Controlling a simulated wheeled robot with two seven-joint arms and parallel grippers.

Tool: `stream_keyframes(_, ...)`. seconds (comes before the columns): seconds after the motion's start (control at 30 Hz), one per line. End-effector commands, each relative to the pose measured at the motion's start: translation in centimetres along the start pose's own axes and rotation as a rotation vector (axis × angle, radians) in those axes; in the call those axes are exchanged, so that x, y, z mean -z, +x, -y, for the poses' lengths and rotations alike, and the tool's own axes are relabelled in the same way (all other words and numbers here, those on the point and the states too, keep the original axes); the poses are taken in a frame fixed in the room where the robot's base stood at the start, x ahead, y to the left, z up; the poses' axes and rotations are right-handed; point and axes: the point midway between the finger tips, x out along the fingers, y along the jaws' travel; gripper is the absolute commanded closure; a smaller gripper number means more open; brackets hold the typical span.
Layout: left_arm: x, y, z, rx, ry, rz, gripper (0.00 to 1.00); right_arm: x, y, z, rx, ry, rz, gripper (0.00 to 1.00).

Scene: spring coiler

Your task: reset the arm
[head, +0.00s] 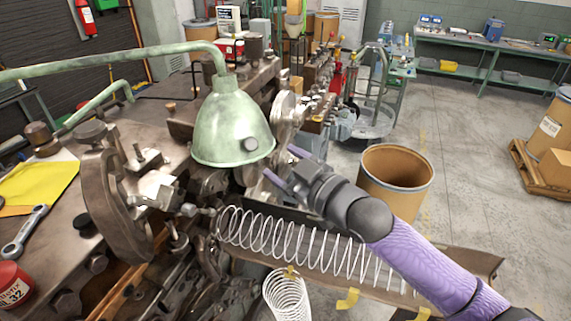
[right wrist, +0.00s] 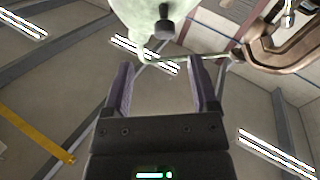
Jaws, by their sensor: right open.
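My right gripper (head: 286,166) is open and empty in the head view, just right of and below the rim of a green lamp shade (head: 229,120). My right arm in its purple sleeve comes in from the lower right. In the right wrist view the two fingers (right wrist: 160,75) stand apart with nothing between them, pointing up toward the ceiling. The pale green shade (right wrist: 140,12) with its dark knob (right wrist: 164,25) shows beyond the fingertips there. The shade hangs from a green pipe arm (head: 110,62) that comes in from the left. My left gripper is out of view.
The coiling machine (head: 115,205) fills the left and middle. A brown drum (head: 396,180) stands right of my gripper. The grey floor (head: 470,180) at right is mostly clear.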

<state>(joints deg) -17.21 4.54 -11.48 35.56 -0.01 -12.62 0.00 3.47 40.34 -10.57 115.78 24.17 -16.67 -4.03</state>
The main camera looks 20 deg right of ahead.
Motion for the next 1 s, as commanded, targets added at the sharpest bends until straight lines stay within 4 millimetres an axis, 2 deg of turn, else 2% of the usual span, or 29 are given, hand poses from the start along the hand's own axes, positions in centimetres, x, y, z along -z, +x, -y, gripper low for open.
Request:
stream_keyframes(0.2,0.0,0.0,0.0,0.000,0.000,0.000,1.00,-0.3,-0.1,0.3,0.003,0.006,0.013,0.25)
stream_keyframes(0.27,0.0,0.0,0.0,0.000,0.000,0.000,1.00,-1.6,-0.5,1.7,0.016,0.029,0.077,0.25)
stream_keyframes(0.33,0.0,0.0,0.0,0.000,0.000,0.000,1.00,-4.2,-2.0,4.5,0.041,0.078,0.222,0.25)
stream_keyframes(0.4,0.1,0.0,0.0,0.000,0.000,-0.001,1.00,-7.2,-4.5,7.8,0.061,0.137,0.412,0.25)
stream_keyframes(0.5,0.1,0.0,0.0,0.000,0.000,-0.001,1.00,-10.3,-8.8,11.4,0.075,0.216,0.675,0.25)
stream_keyframes(0.63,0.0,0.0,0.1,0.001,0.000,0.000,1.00,-12.5,-14.9,14.8,0.072,0.311,0.978,0.25)
stream_keyframes(0.77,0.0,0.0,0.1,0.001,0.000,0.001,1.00,-13.1,-21.1,17.3,0.060,0.408,1.259,0.25)
stream_keyframes(0.8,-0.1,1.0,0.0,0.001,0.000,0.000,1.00,-14.6,-21.8,18.1,0.058,0.418,1.306,0.25)
stream_keyframes(1.0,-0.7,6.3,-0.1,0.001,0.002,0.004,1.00,-26.0,-21.0,22.3,0.077,0.404,1.337,0.25)
